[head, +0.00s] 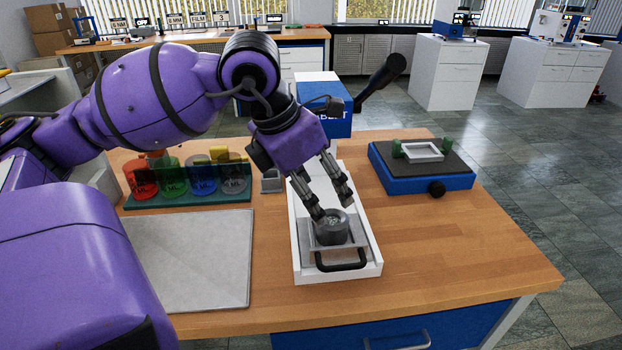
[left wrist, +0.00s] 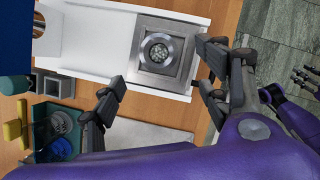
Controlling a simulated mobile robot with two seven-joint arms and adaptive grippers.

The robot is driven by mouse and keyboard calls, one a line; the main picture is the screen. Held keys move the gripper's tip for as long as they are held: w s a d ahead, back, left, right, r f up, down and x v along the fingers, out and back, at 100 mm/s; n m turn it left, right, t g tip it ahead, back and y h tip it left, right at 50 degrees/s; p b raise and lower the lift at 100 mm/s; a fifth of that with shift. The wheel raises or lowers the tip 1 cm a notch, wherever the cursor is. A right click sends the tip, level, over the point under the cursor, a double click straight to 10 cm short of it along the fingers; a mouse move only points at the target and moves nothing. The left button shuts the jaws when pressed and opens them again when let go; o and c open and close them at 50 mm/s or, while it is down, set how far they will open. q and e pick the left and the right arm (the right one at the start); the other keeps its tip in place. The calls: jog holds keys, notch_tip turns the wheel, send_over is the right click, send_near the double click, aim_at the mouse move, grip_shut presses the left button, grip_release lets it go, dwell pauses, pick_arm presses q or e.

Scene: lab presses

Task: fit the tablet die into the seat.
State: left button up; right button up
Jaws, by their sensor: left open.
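The tablet die (head: 332,228) is a grey metal cylinder standing upright on the square metal plate (head: 337,255) of a white press base with a black handle. In the left wrist view the die (left wrist: 160,54) shows from above as a ring with pale grains in its middle. It looks centred on the plate, but I cannot tell whether it is sunk into a seat. My left gripper (head: 333,209) is open, its fingers spread around the die's top. In the left wrist view the fingers (left wrist: 163,66) are apart. Dark fingers at that view's right edge look like my right gripper (left wrist: 308,80).
A rack of coloured beakers (head: 188,178) and a small grey square block (head: 271,181) stand left of the press. A grey mat (head: 190,260) lies at front left. A blue balance-like device (head: 423,177) stands at right. The table's front right is clear.

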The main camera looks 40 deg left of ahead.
pick_arm(q)
jog(key=shift+v, duration=1.35)
